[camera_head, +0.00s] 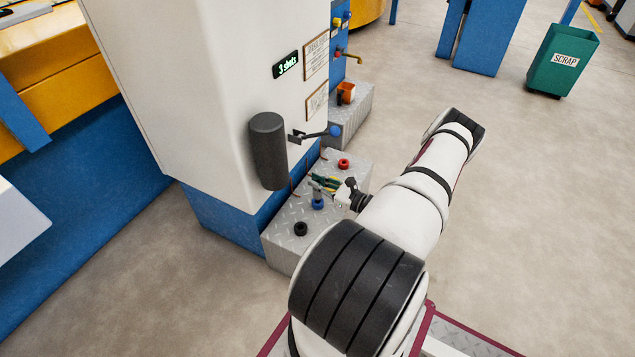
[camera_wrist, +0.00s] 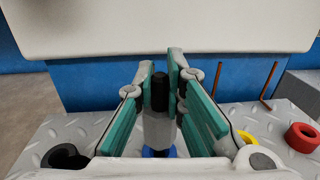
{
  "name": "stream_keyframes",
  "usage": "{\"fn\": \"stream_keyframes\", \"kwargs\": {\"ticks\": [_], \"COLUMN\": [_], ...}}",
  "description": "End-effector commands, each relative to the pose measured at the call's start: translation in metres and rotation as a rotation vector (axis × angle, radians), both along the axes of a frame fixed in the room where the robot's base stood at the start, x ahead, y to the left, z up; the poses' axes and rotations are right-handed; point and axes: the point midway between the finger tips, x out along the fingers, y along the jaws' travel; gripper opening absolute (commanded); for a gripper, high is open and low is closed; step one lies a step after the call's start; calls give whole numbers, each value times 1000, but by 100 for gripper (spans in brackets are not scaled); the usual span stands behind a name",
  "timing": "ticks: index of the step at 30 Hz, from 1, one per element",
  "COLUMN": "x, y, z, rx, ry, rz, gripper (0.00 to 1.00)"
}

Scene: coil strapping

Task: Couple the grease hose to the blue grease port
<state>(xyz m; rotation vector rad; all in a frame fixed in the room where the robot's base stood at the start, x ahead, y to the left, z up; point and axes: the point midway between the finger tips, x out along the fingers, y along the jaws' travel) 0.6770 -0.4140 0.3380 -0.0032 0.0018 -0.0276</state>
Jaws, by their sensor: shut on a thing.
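The blue grease port (camera_head: 318,204) stands on the diamond-plate block, between the black and red ports. In the wrist view only part of its blue ring (camera_wrist: 149,153) shows, at the bottom centre. My gripper (camera_head: 322,184) is just above the blue port. In the wrist view its green-padded fingers (camera_wrist: 160,88) are closed around an upright grey coupler with a black top (camera_wrist: 159,118), which looks like the grease hose end. The coupler stands in line above the blue ring. I cannot tell whether it touches or is seated on the port.
A black port (camera_head: 300,229) and a red port (camera_head: 344,164) sit on the same block (camera_head: 283,250).

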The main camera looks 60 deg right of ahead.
Motion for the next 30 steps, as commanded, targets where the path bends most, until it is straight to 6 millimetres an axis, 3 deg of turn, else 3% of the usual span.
{"fn": "stream_keyframes", "kwargs": {"ticks": [27, 28, 30], "x": [0, 0, 0], "y": [0, 0, 0], "z": [-25, -25, -25], "rx": [0, -1, -1], "ry": [-1, -1, -1], "rz": [0, 0, 0], "gripper": [0, 13, 29]}}
